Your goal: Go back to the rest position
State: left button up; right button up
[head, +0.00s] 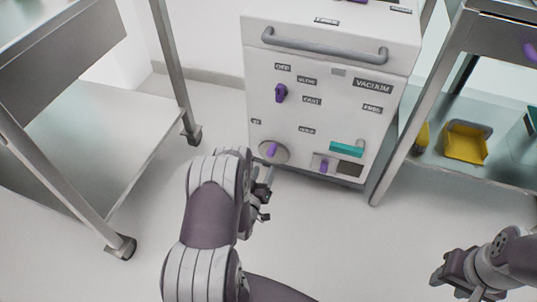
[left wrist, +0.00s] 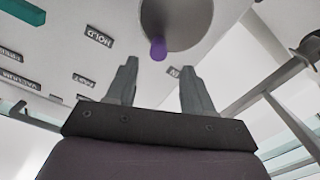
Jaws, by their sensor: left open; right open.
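My left gripper (head: 266,194) is in front of the lower left part of a white machine. In the left wrist view its two fingers (left wrist: 160,88) are apart with nothing between them. A round grey dial with a purple knob (left wrist: 158,48) shows just beyond the fingertips; the knob also shows in the head view (head: 271,149). I cannot tell exactly how far the fingers are from it. My right gripper (head: 447,281) is at the lower right of the head view, open, over the floor and away from the machine.
A metal table (head: 75,130) stands at the left. A shelf rack at the right holds a yellow bin (head: 466,143). The floor (head: 340,225) between is clear.

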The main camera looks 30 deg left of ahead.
pick_arm(q)
jog(key=v, duration=0.4)
jog(key=shift+f+p, duration=0.1)
jog(key=shift+p, duration=0.25)
pick_arm(e)
jog(key=shift+r, duration=0.7)
pick_arm(q)
jog(key=shift+w, duration=0.1)
